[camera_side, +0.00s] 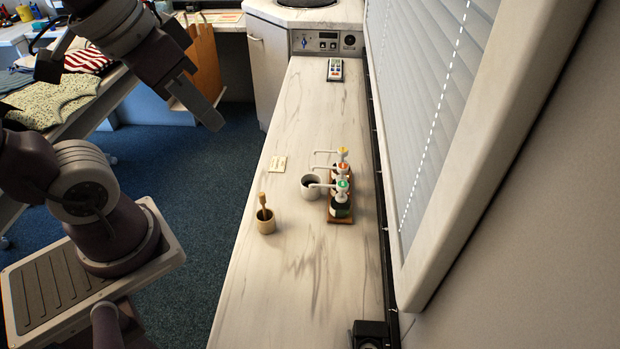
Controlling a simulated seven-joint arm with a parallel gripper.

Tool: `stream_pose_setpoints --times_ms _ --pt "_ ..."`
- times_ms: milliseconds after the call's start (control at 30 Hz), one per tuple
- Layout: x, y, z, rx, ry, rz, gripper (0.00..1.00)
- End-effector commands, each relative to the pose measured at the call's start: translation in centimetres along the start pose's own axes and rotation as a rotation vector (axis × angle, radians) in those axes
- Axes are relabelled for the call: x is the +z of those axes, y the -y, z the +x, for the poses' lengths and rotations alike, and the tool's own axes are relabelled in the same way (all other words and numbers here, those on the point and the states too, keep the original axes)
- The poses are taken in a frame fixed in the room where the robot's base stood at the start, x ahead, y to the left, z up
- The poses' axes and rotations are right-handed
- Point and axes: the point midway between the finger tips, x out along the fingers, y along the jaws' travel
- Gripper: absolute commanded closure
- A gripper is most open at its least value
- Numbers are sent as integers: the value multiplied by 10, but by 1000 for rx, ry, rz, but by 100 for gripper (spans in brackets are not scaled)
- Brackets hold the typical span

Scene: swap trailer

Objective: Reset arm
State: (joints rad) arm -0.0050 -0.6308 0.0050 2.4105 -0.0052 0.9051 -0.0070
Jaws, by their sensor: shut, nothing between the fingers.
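My gripper (212,120) is at the upper left, raised over the blue floor and to the left of the counter. Its fingers are shut and nothing is held between them. The arm is bent, with its base at the lower left. The gripper is apart from everything on the counter.
A window blind (425,90) borders the right. A cluttered table (60,120) stands left.

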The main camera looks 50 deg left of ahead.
Motion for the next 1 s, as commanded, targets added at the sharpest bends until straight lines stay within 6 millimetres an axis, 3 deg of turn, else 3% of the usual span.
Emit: stream_pose_setpoints --times_ms 33,167,1000 --pt "14 0 -1 0 -19 10 100" --pt "29 0 0 -2 -35 21 100" --pt "28 0 0 -2 -35 20 100"
